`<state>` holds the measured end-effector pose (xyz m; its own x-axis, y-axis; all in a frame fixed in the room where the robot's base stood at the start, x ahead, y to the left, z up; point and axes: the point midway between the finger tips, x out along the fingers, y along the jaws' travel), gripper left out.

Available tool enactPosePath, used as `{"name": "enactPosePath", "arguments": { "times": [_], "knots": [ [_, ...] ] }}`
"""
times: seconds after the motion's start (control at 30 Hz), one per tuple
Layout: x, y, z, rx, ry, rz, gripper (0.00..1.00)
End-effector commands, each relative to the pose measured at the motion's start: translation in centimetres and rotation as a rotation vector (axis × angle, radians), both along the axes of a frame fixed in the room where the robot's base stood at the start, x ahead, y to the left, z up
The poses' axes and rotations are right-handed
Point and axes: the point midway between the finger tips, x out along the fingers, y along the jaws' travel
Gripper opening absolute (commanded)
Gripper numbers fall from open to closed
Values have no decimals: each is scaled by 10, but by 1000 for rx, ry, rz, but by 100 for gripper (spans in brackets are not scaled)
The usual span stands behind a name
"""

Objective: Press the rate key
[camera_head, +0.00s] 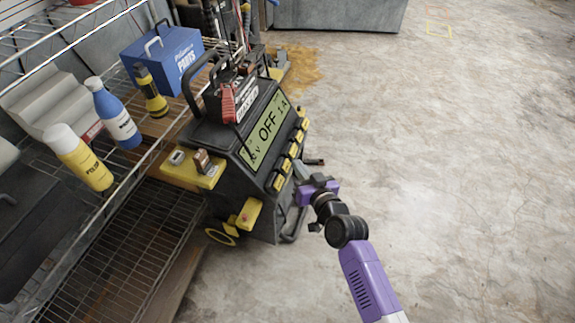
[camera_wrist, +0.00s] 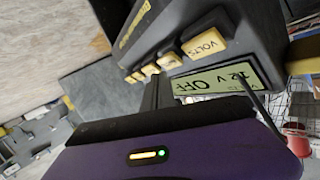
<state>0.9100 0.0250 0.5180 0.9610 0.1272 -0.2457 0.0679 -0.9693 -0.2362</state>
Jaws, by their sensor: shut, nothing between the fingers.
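The black charger (camera_head: 232,135) stands on the floor beside the wire shelf, its lit display (camera_head: 265,130) reading OFF. A row of yellow keys (camera_head: 285,165) runs along the display's lower right edge. In the wrist view the nearest key (camera_wrist: 203,45) reads VOLTS, and several smaller yellow keys (camera_wrist: 150,69) continue to the left. Their labels are too small to read, so I cannot tell which is the rate key. My gripper (camera_head: 300,169) is shut and empty, just right of the key row. In the wrist view its dark fingers (camera_wrist: 157,92) point toward the keys; contact cannot be told.
The wire shelf (camera_head: 125,225) at left holds a yellow bottle (camera_head: 80,160), a blue bottle (camera_head: 115,118), a flashlight (camera_head: 150,92) and a blue parts box (camera_head: 163,58). Red and black clamps (camera_head: 238,100) rest on the charger's top. Bare concrete floor (camera_head: 450,160) lies open at right.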

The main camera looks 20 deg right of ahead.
Motion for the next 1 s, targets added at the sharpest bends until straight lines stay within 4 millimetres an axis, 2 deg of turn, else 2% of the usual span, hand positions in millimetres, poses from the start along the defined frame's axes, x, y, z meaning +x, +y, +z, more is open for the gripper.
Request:
{"name": "enactPosePath", "arguments": {
  "times": [1.0],
  "knots": [
    [5, 7, -5, 0, 0, 0, 0]
  ]
}}
